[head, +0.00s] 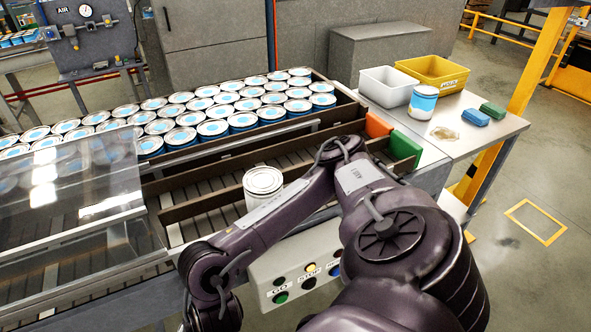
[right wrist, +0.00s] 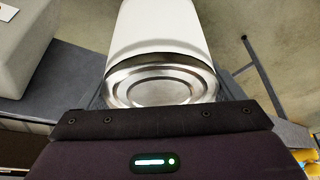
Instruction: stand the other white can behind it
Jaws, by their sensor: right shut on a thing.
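One white can (head: 263,182) with a silver lid stands upright on the roller track (head: 196,226), behind my right forearm, which hides part of it. In the right wrist view, my right gripper (right wrist: 160,98) is shut on another white can (right wrist: 160,30), its ringed metal end facing the palm. The head view shows my right arm bending down to the lower left. The gripper and its can do not show there. My left gripper is in neither view.
Many blue-topped cans (head: 212,128) fill the lane behind. A clear cover (head: 70,190) lies left, a button panel (head: 297,272) in front. The right side table holds a white bin (head: 388,88), a yellow bin (head: 433,73), a blue-white can (head: 423,102), a spill and two cloths.

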